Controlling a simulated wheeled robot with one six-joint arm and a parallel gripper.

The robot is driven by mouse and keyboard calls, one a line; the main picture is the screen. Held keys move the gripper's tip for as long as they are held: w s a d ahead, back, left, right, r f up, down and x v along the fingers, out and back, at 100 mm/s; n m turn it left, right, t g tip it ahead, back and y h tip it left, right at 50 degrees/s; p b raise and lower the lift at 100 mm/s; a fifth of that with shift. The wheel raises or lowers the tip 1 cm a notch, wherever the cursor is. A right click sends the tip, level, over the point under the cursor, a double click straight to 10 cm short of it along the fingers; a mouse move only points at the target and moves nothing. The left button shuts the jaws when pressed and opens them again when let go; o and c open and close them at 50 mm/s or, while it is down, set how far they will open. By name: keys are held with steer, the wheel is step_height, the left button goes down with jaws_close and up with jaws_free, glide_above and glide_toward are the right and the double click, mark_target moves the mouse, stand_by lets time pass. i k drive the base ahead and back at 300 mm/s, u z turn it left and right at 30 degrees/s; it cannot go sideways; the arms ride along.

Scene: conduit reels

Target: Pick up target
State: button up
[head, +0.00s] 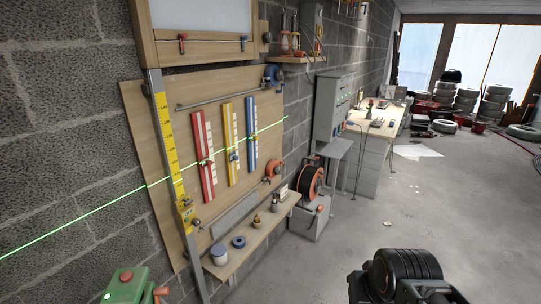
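Nothing in the head view is marked as the target, so I cannot tell which thing it is. A reel with an orange rim and dark centre (311,182) stands near the wall, right of the low wooden shelf. An orange roll (273,168) and a blue roll (272,75) are on the wooden wall board. A small dark blue ring (239,242) lies on the low shelf. A black ribbed form (391,270) at the bottom right seems to be part of my arm or gripper. No fingertips show clearly, and I see nothing surely held.
The wooden board (135,105) carries red, yellow and blue strips. A yellow-marked upright rail (165,130) stands before it. A green box (125,287) is at the lower left. A workbench (367,128) stands farther back. Open concrete floor (430,205) lies to the right.

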mark_target(232, 157)
steer(key=z, duration=0.2)
steer(key=i, duration=3.55)
steer(key=u, duration=5.25)
